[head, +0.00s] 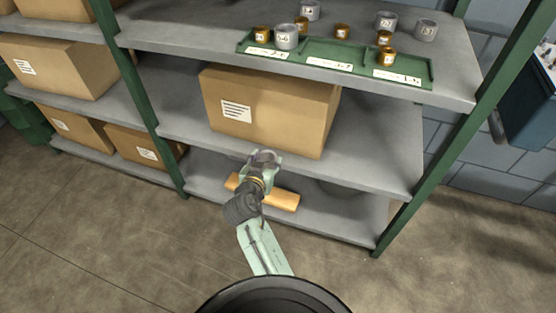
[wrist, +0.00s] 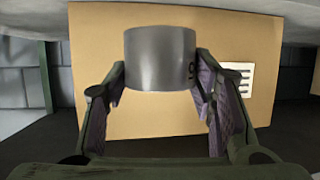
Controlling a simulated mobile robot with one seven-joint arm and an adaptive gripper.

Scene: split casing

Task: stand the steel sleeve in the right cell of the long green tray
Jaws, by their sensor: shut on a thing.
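My gripper (head: 264,157) is shut on a grey steel sleeve. In the wrist view the sleeve (wrist: 160,58) is upright between the two fingers (wrist: 160,90), with a dark mark like a 9 at its right side. My gripper is in front of the lower shelves, well below the tray. The long green tray (head: 434,72) lies on the top shelf, with white labels along its front. Its left cell holds a brass ring (head: 261,35) and a steel sleeve (head: 287,37). The middle cell (head: 335,52) looks empty.
Behind the tray stand steel sleeves (head: 385,20) (head: 425,31) and brass rings (head: 341,32). A large cardboard box (head: 270,108) sits on the shelf below, directly beyond my gripper. The top shelf's front edge (head: 300,70) overhangs it. A green post (head: 440,150) stands at the right.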

